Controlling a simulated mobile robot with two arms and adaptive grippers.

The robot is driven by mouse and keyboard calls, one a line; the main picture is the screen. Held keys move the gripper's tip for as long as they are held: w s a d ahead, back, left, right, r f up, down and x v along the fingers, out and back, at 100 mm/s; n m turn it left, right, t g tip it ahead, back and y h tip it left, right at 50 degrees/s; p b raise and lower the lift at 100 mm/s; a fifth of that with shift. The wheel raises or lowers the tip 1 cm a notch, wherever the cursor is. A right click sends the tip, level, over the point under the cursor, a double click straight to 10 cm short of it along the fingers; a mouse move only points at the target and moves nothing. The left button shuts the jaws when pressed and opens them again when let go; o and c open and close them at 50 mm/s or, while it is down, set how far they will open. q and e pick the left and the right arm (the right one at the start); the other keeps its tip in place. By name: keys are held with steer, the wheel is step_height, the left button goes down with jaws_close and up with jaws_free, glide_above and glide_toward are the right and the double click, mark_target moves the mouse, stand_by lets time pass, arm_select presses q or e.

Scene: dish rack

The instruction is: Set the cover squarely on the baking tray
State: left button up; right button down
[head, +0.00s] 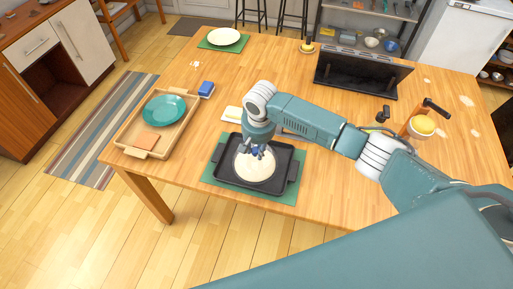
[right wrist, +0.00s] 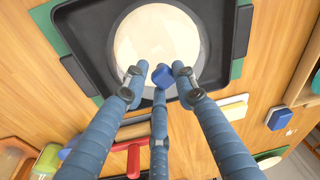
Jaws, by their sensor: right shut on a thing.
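The baking tray (head: 224,172) is black with a raised rim and side handles. It lies on a green mat (head: 290,195) at the front of the table, and fills the top of the right wrist view (right wrist: 90,50). The cover (head: 256,172) is a round, cream-white disc with a blue knob (right wrist: 162,76). It appears within the tray's rim; I cannot tell whether it rests there or hangs just above. My right gripper (head: 257,153) points down over the cover, its three fingers (right wrist: 160,72) shut around the knob. My left gripper is not in view.
A wooden tray (head: 127,138) with a teal plate (head: 165,109) stands to the left. A blue block (head: 206,88) and a pale block (head: 232,113) lie behind the baking tray. A black rack (head: 355,78) stands at the back. A yellow bowl (head: 422,126) is at right.

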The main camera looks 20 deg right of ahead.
steer(key=shift+f, duration=0.1)
steer(key=c, duration=1.3)
jaws_free()
step_height(320, 180, up, 12)
steer(key=s, duration=0.1)
steer(key=shift+s, duration=0.4)
jaws_close()
